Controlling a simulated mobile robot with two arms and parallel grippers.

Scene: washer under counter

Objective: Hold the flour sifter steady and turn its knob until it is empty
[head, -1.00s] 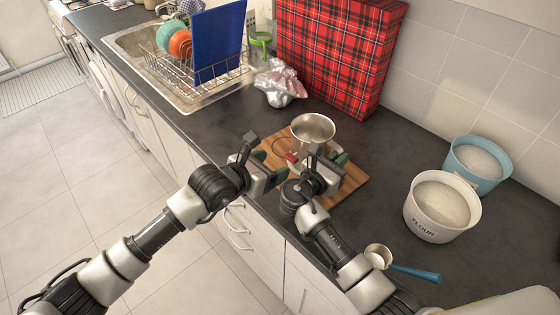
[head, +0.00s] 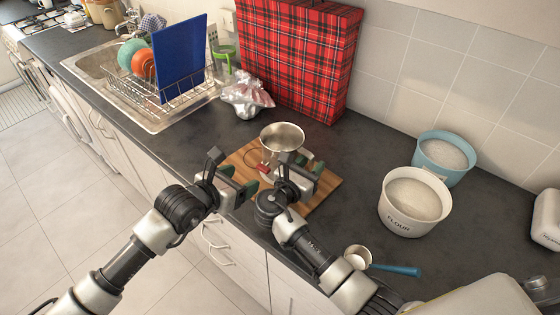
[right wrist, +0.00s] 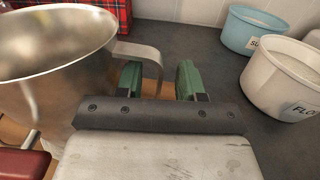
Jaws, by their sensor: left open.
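The metal flour sifter (head: 283,138) stands upright on a wooden board, its open top facing up. A small red knob (head: 263,168) is on its near side, with a thin wire loop beside it. My left gripper (head: 239,181) is open and empty, left of and nearer than the knob, apart from it. My right gripper (head: 312,162) is at the sifter's right side. In the right wrist view, its green fingers (right wrist: 158,80) stand apart on either side of the sifter's handle (right wrist: 147,56), with gaps visible. The sifter's lower part is partly hidden by my right gripper.
The wooden board (head: 322,190) lies on the dark counter. A flour tub (head: 403,222), a blue tub (head: 430,169) and a blue-handled scoop (head: 398,269) are on the right. A plaid box (head: 300,60), foil-like bag (head: 247,95) and dish rack (head: 190,95) are behind and left.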

